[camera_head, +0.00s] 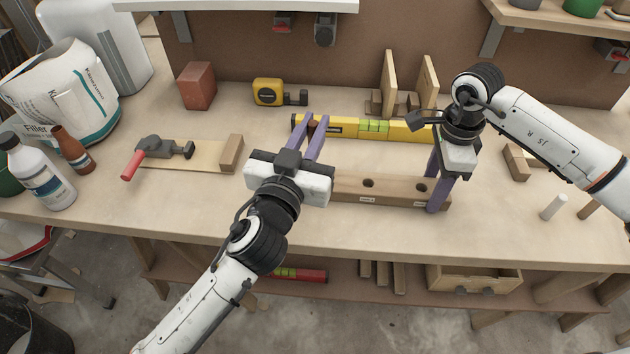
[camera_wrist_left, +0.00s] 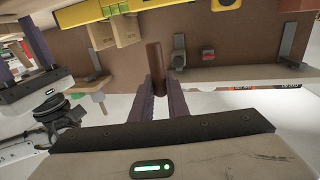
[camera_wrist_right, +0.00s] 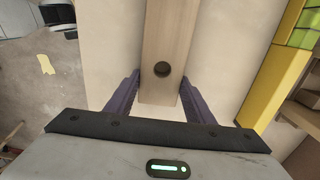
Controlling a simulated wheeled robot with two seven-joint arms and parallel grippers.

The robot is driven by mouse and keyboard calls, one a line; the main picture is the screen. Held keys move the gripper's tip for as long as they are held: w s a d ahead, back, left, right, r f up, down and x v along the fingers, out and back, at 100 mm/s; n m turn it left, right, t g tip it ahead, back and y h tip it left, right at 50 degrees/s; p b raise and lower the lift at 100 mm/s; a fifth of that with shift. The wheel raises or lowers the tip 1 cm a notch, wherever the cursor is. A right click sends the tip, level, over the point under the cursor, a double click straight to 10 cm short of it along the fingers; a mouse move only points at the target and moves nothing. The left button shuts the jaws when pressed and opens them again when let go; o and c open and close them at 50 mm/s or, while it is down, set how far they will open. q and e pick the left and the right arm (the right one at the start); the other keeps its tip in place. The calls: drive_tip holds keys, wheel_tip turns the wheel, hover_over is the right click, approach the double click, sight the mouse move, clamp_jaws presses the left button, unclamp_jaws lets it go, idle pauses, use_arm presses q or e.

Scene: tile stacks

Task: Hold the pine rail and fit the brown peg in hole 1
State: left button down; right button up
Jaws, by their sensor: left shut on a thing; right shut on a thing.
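The pine rail (camera_head: 392,190) lies near the front of the bench, with two dark holes and small labels showing. Its left part is hidden behind my left gripper. My right gripper (camera_head: 436,200) is shut across the rail's right end; in the right wrist view its fingers flank the rail (camera_wrist_right: 170,35) beside an empty hole (camera_wrist_right: 162,69). My left gripper (camera_head: 316,122) is shut on the brown peg (camera_wrist_left: 155,64), which sticks out past the fingertips in the left wrist view. The peg is apart from the rail, and I cannot tell which hole is hole 1.
A yellow spirit level (camera_head: 375,127) lies behind the rail. A tape measure (camera_head: 268,92), a red-brown block (camera_head: 197,86) and a red-handled clamp (camera_head: 155,150) are at left and back. A white peg (camera_head: 553,207) stands at right. The bench front is clear.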

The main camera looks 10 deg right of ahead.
use_arm(q)
drive_tip(key=f, duration=0.9)
drive_tip(key=shift+d+f, duration=0.2)
drive_tip(key=shift+f, duration=0.2)
drive_tip(key=shift+f, duration=0.2)
drive_tip(key=c, duration=1.7)
unclamp_jaws()
drive_tip(key=shift+r, duration=0.2)
drive_tip(key=v, duration=0.7)
drive_tip(key=shift+s+a, duration=0.15)
drive_tip(key=shift+a, duration=0.05)
